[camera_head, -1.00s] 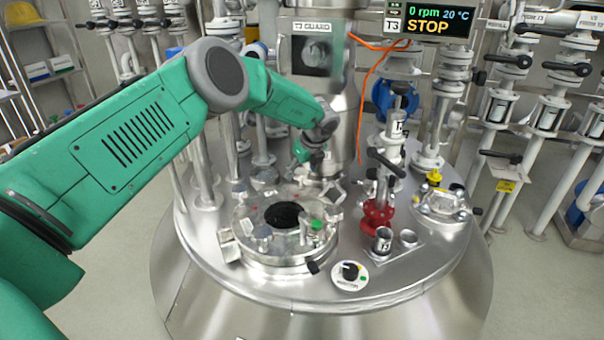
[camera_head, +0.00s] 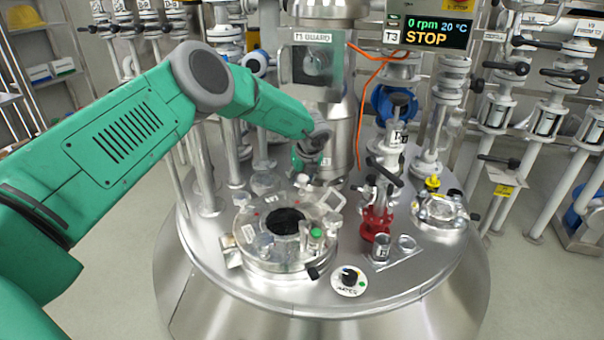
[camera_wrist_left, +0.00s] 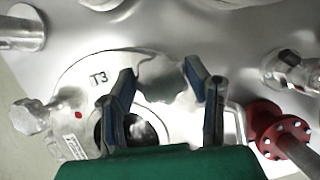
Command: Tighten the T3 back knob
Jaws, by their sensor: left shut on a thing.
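The T3 manway lid (camera_head: 250,236) is a round metal cover with a dark central opening, on top of the vessel. In the left wrist view the lid (camera_wrist_left: 78,68) carries a "T3" label. My left gripper (camera_wrist_left: 160,74) reaches the back edge of the lid, with its blue-edged fingers on either side of the silver back knob (camera_wrist_left: 160,84), shut on it. In the head view the left gripper (camera_head: 308,178) comes down behind the lid, and the wrist largely hides the knob. Another clamp knob (camera_wrist_left: 32,116) sits at the lid's left in the wrist view. My right gripper is not in view.
A red valve fitting (camera_head: 376,222) with a tall handle stands right of the lid; its flange (camera_wrist_left: 280,130) is near my right-hand finger. A metal column rises behind the gripper. A black dial (camera_head: 349,278) and small cups lie at the front right. The display (camera_head: 428,30) reads STOP.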

